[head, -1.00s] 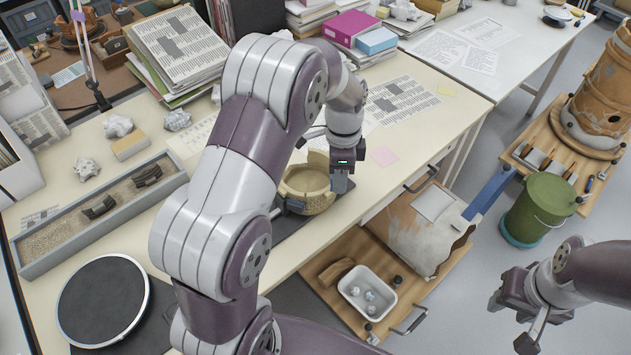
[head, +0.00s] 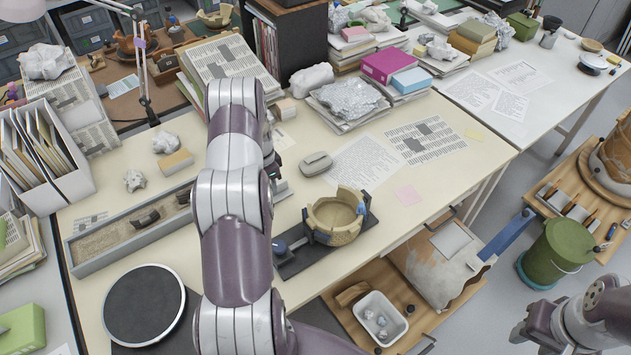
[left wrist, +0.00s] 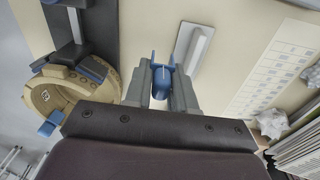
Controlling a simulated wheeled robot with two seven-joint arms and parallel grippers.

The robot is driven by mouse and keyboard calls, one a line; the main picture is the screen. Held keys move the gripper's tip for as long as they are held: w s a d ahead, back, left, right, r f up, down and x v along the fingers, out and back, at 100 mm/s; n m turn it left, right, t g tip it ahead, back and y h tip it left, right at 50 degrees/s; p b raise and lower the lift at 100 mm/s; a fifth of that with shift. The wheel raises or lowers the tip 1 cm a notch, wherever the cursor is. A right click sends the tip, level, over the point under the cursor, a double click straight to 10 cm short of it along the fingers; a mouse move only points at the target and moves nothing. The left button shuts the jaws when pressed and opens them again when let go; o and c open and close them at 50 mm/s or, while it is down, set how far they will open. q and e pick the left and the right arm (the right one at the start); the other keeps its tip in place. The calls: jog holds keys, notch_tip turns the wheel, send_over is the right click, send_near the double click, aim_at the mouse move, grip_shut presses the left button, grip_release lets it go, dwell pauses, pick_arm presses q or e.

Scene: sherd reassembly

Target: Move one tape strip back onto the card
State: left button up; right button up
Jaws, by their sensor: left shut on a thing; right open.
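A tan bowl of joined sherds (head: 333,217) sits on a black stand, with blue pieces at its rim; it also shows in the left wrist view (left wrist: 40,98). My left gripper (left wrist: 162,72) is shut on a small blue piece (left wrist: 161,82), above the table and apart from the bowl. I cannot tell surely whether this piece is a tape strip. In the head view my left arm mostly hides that gripper. A white printed card or sheet (left wrist: 279,72) lies beyond a grey flat object. My right gripper (head: 524,326) is open and empty at lower right.
The grey flat object (head: 316,163) lies on the table near the left gripper. A sand tray (head: 125,232) and a round black turntable (head: 144,305) stand at left. Paper stacks (head: 350,104) stand behind.

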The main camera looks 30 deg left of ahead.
pick_arm(q)
jog(key=a, duration=0.1)
jog(key=w+a, duration=0.1)
jog(key=a, duration=0.1)
jog(key=w+a, duration=0.1)
jog(key=shift+a+f, duration=0.25)
jog(key=shift+a, duration=0.05)
jog(key=shift+w+a, duration=0.2)
jog(key=shift+f+b, duration=0.55)
jog(key=shift+f, duration=0.3)
notch_tip(320, 180, down, 2)
jog(key=shift+f+b, duration=0.2)
jog(key=shift+b, duration=0.4)
jog(key=shift+f+b, duration=0.2)
jog(key=shift+b, duration=0.1)
jog(key=shift+r, duration=0.1)
jog(key=shift+b, duration=0.3)
